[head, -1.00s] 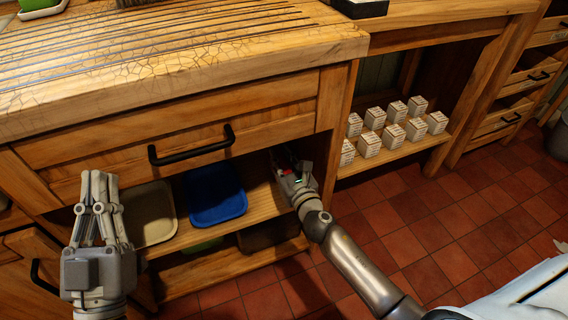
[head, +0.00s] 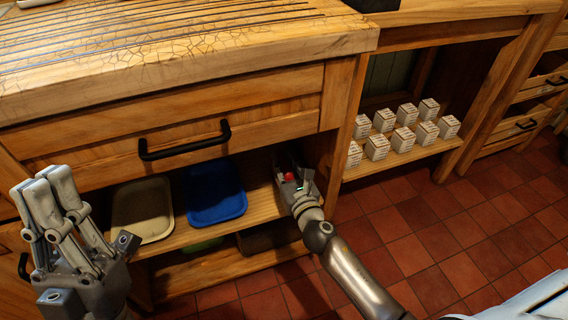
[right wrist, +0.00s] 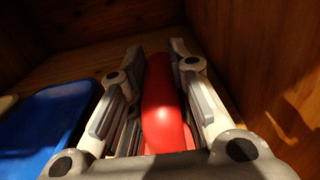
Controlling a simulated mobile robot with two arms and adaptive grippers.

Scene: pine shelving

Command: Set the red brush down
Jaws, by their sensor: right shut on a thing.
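The red brush (right wrist: 163,105) is between the fingers of my right gripper (right wrist: 158,60) in the right wrist view, and the fingers are shut on it. In the head view a small red part of the brush (head: 288,176) shows at my right gripper (head: 285,168), inside the shelf opening under the drawer, at the right end of the upper shelf board (head: 262,203). Whether the brush touches the board cannot be told. My left gripper (head: 42,190) is outside the shelf at the left, empty, its fingers close together.
A blue tray (head: 217,196) and a beige tray (head: 143,208) stand left of my right gripper on the same board. The blue tray also shows in the right wrist view (right wrist: 45,125). A wooden side wall is close on the right. Several white boxes (head: 376,147) stand on the neighbouring shelf.

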